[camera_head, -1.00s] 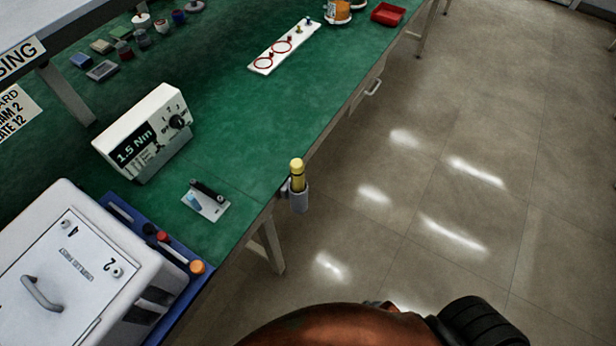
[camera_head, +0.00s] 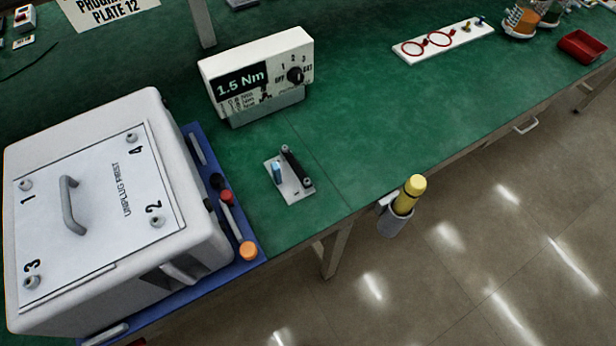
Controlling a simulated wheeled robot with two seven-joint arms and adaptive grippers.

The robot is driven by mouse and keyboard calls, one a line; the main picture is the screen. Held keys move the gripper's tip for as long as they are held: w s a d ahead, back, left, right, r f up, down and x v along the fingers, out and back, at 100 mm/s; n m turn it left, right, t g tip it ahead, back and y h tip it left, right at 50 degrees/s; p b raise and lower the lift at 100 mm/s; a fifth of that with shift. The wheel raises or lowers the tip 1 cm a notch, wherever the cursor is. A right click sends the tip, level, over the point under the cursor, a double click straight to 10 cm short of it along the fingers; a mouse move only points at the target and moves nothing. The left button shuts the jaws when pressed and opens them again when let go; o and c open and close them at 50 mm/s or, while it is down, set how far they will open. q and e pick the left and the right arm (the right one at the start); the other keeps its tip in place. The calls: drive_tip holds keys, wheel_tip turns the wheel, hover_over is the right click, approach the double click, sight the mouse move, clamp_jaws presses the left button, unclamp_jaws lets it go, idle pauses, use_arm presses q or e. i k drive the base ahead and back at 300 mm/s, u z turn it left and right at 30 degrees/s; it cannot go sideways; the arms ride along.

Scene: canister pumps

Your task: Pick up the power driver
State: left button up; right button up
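A yellow cylindrical tool (camera_head: 409,194), which looks like the power driver, stands slightly tilted in a grey cup holder (camera_head: 396,221) on the front edge of the green bench. Its lower part is hidden inside the holder. A white torque controller (camera_head: 257,66) reading 1.5 Nm stands on the bench behind it to the left. Neither of my grippers is in view.
A large white box (camera_head: 100,215) with a handle sits on a blue tray (camera_head: 252,263) at left. A small plate with a dark bar (camera_head: 290,175) lies nearby. A white strip with red rings (camera_head: 443,42) and a red bin (camera_head: 581,46) are farther right.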

sight(415, 187)
drive_tip(key=z, duration=0.05)
drive_tip(key=k, duration=0.4)
drive_tip(key=u, duration=0.6)
drive_tip(key=i, duration=0.45)
drive_tip(key=z, duration=1.35)
